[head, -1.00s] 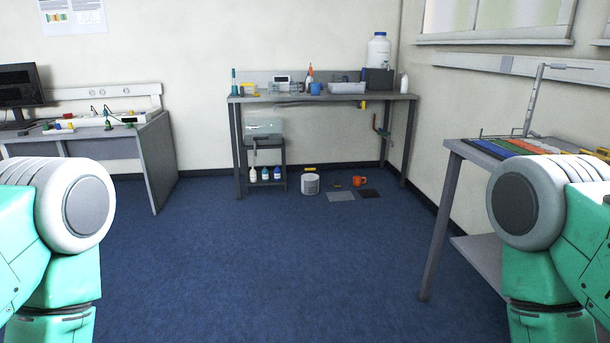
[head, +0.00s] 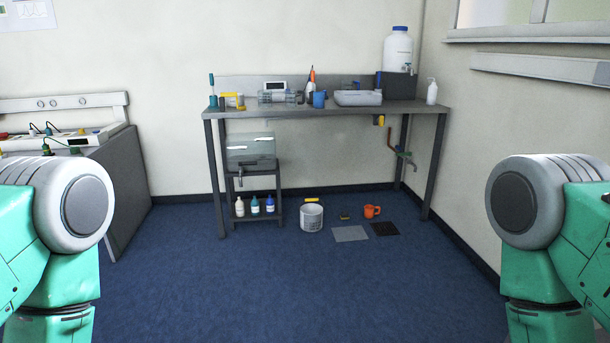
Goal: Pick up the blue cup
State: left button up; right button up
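The blue cup (head: 319,99) stands upright on the grey table (head: 235,112) against the back wall, near the middle of its top. Parts of my two arms show at the left and right edges of the head view. Neither gripper shows, and both arms are well short of the table.
A clear tank (head: 250,147) sits on a small stand under the table. A white bucket (head: 311,217), an orange mug (head: 372,211) and two flat mats (head: 349,234) are on the floor. A desk (head: 115,185) stands left. The blue floor ahead is clear.

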aim_at(318, 97)
jog(key=i+l, duration=0.1)
jog(key=i, duration=3.85)
jog(key=j+u, duration=0.05)
jog(key=j, duration=0.05)
